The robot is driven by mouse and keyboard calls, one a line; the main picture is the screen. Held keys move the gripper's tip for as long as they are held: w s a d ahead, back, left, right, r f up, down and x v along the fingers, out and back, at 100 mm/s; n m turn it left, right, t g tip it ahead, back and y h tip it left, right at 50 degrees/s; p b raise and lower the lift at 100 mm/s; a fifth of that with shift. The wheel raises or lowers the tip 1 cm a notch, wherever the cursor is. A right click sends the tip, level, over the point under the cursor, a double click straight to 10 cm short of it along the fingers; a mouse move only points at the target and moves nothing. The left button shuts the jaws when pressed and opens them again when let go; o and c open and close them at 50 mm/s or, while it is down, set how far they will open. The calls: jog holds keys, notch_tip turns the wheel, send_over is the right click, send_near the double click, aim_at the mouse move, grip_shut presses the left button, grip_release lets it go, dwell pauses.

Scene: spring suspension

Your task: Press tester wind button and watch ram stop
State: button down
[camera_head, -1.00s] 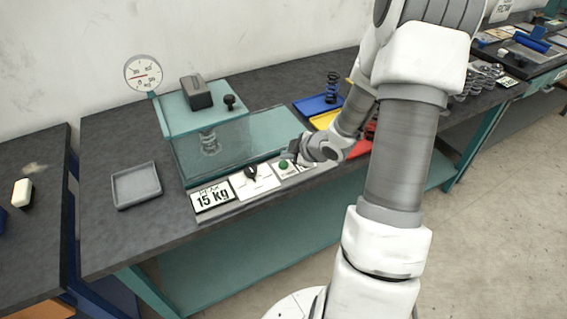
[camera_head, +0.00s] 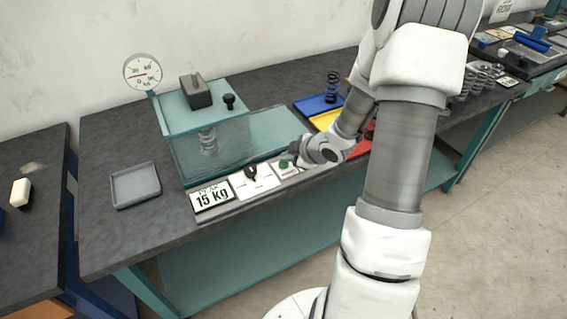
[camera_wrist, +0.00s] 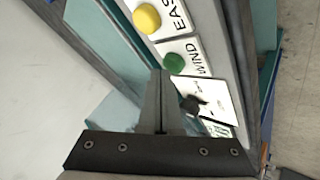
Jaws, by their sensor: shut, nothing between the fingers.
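The spring tester (camera_head: 205,140) stands on the bench, a teal frame with a clear guard and a coil spring (camera_head: 208,142) inside. The round dial gauge (camera_head: 142,72) stands behind it; its exact reading is too small to tell. The green WIND button (camera_head: 284,164) is on the front panel and also shows in the wrist view (camera_wrist: 174,63). My gripper (camera_head: 290,153) is shut and empty by the button. In the wrist view its fingertips (camera_wrist: 159,73) appear beside the green button's edge; I cannot tell whether they touch it.
The yellow EASE button (camera_wrist: 147,18) is next to WIND; a black knob (camera_wrist: 191,104) is on the other side. A 15 kg sign (camera_head: 211,197) and grey tray (camera_head: 135,186) are to the left. Blue (camera_head: 318,104), yellow and red trays lie to the right.

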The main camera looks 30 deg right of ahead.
aim_at(287, 165)
jog(key=shift+f+b, duration=0.45)
jog(key=shift+f, duration=0.1)
dwell(0.4)
jog(key=shift+r, duration=0.1)
jog(key=shift+r+p, duration=0.85)
jog(key=shift+p, duration=0.05)
notch_tip(287, 165, up, 5)
jog(key=p, duration=0.5)
jog(key=shift+r, duration=0.1)
dwell(0.6)
